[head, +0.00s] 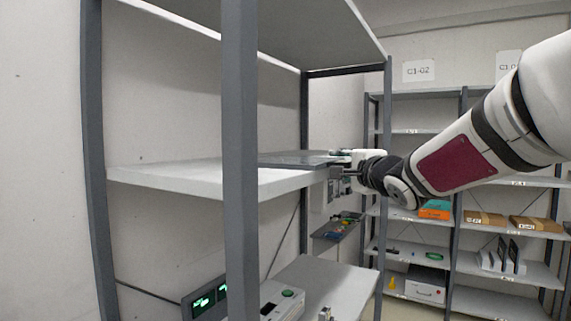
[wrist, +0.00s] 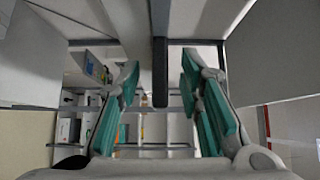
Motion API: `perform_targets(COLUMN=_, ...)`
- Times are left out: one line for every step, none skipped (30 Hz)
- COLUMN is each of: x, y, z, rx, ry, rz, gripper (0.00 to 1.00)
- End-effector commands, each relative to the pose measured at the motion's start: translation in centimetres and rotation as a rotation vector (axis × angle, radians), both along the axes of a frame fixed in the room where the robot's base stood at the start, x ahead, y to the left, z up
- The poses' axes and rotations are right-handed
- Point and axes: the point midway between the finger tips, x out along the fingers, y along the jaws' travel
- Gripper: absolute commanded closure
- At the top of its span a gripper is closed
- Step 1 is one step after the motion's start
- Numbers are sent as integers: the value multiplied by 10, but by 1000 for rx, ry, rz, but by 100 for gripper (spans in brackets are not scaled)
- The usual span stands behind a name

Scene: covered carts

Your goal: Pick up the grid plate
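A thin dark flat plate (head: 292,160), which looks like the grid plate, lies on the middle shelf (head: 205,181) of the near rack, towards its right end. No grid pattern can be made out. My gripper (head: 338,176) is at the shelf's right end, close to the plate's right edge. Whether they touch is unclear in the head view. In the wrist view my gripper (wrist: 160,64) has its two teal-padded fingers wide apart. A dark narrow bar (wrist: 160,78) shows between them, clear of both pads. I cannot tell whether it is the plate edge-on or part of the rack.
A grey rack post (head: 239,150) stands in front of the shelf, and another post (head: 387,130) stands near my wrist. An upper shelf (head: 290,28) hangs above. Below is a lower surface (head: 335,278) with a device (head: 284,299). Another rack (head: 462,190) with boxes stands behind.

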Motion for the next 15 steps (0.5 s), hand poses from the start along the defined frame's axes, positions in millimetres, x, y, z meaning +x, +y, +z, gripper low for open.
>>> perform_targets(x=0, y=0, z=0, rx=0, ry=0, rz=0, gripper=67)
perform_targets(x=0, y=0, z=0, rx=0, ry=0, rz=0, gripper=67)
perform_targets(x=0, y=0, z=0, rx=0, ry=0, rz=0, gripper=67)
perform_targets(x=0, y=0, z=0, rx=0, ry=0, rz=0, gripper=67)
perform_targets(x=0, y=0, z=0, rx=0, ry=0, rz=0, gripper=67)
perform_targets(x=0, y=0, z=0, rx=0, ry=0, rz=-1, gripper=73)
perform_targets(x=0, y=0, z=0, rx=0, ry=0, rz=-1, gripper=80)
perform_targets(x=0, y=0, z=0, rx=0, ry=0, rz=-1, gripper=87)
perform_targets(x=0, y=0, z=0, rx=0, ry=1, rz=-1, gripper=96)
perform_targets(x=0, y=0, z=0, rx=0, ry=0, rz=-1, gripper=100)
perform_targets(x=0, y=0, z=0, rx=0, ry=1, rz=-1, gripper=100)
perform_targets(x=0, y=0, z=0, rx=0, ry=1, rz=-1, gripper=100)
perform_targets(x=0, y=0, z=0, rx=0, ry=1, rz=-1, gripper=100)
perform_targets(x=0, y=0, z=0, rx=0, ry=1, rz=-1, gripper=100)
perform_targets(x=0, y=0, z=1, rx=2, ry=-3, rz=0, gripper=100)
